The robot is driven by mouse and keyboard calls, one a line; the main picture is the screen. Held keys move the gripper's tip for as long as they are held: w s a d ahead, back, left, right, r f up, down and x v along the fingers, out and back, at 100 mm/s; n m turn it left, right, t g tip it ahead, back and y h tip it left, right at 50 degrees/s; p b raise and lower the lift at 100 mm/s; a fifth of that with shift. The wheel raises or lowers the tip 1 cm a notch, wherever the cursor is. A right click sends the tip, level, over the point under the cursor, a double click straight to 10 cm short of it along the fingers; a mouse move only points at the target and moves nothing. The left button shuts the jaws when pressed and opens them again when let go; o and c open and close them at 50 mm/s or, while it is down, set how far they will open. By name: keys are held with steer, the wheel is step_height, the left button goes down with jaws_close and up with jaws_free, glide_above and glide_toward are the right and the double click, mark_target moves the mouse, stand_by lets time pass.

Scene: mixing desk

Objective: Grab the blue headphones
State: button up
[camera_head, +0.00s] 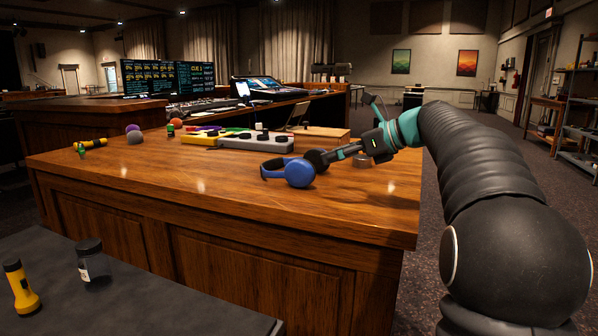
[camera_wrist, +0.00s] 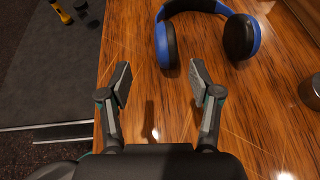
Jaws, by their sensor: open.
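The blue headphones (camera_head: 299,172) lie on the wooden desk near its front right part, with blue ear cups, dark pads and a blue headband. In the head view my gripper (camera_head: 355,130) comes from the right, just behind and right of the headphones. One finger looks close to the dark ear cup; I cannot tell whether it touches.
A grey device (camera_head: 257,141) and a yellow device (camera_head: 201,137) stand behind the headphones. Small balls (camera_head: 134,138) and a yellow tool (camera_head: 92,144) lie at the left. A jar (camera_head: 92,265) and yellow flashlight (camera_head: 20,290) stand on a dark surface. The desk front is clear.

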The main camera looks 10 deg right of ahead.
mark_target(306, 162)
steer(key=shift+m, duration=0.3)
steer(key=x, duration=0.4)
steer(key=b+x, duration=0.1)
steer(key=x, duration=0.3)
steer(key=shift+w+r, duration=0.1)
steer(key=shift+w, duration=0.4)
steer(key=shift+b+x, duration=0.45)
steer(key=shift+x, duration=2.15)
jaws_close()
